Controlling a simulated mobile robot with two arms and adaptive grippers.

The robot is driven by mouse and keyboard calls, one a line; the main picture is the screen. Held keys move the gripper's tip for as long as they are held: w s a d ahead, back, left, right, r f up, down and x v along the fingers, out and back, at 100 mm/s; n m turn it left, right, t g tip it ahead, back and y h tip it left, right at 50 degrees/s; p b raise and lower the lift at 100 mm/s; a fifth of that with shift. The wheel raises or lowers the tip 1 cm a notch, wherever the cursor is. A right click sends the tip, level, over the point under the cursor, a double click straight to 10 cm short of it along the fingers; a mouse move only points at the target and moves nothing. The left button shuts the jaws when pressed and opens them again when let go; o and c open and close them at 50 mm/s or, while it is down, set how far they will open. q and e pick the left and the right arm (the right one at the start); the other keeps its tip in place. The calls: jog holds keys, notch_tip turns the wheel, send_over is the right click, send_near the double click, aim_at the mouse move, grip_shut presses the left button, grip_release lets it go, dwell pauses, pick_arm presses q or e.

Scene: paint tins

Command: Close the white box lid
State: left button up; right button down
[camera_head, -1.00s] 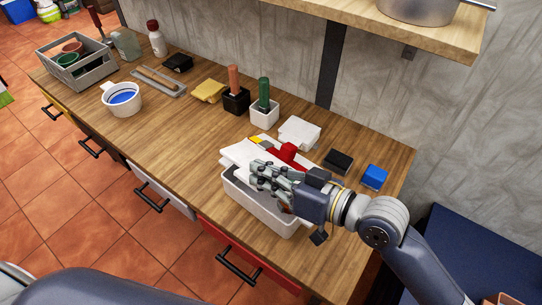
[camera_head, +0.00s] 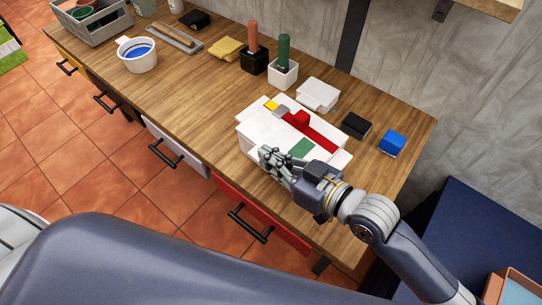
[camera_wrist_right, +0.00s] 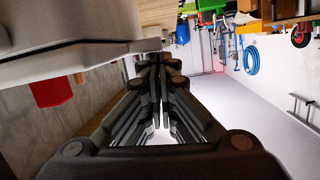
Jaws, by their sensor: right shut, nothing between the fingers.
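The white box (camera_head: 243,152) stands near the front edge of the wooden worktop in the head view. Its white lid (camera_head: 262,127), marked with red, green and yellow patches, lies about level over the box and covers its opening. I cannot tell whether the lid is fully seated. My right gripper (camera_head: 268,157) is shut and empty at the lid's front edge, hiding part of the box's front. The right wrist view shows its closed fingers (camera_wrist_right: 161,75) beneath a pale surface. My left gripper is out of view.
Behind the box are a white block (camera_head: 318,94), a black block (camera_head: 355,125) and a blue block (camera_head: 392,142). Two brushes stand in a black holder (camera_head: 254,60) and a white holder (camera_head: 283,73). A white cup (camera_head: 137,55) is farther left. A red drawer (camera_head: 270,218) is below.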

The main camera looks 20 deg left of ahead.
jog(key=shift+w+r+p, duration=0.1)
jog(key=shift+r+p, duration=0.5)
jog(key=shift+r, duration=0.05)
notch_tip(320, 180, up, 3)
jog(key=p, duration=0.3)
jog(key=shift+r+p, duration=0.2)
jog(key=shift+p, duration=0.15)
jog(key=b+v, duration=0.2)
jog(key=v, duration=0.7)
jog(key=shift+s+d+f, duration=0.3)
jog(key=shift+s+d, duration=0.05)
jog(key=shift+s, duration=0.1)
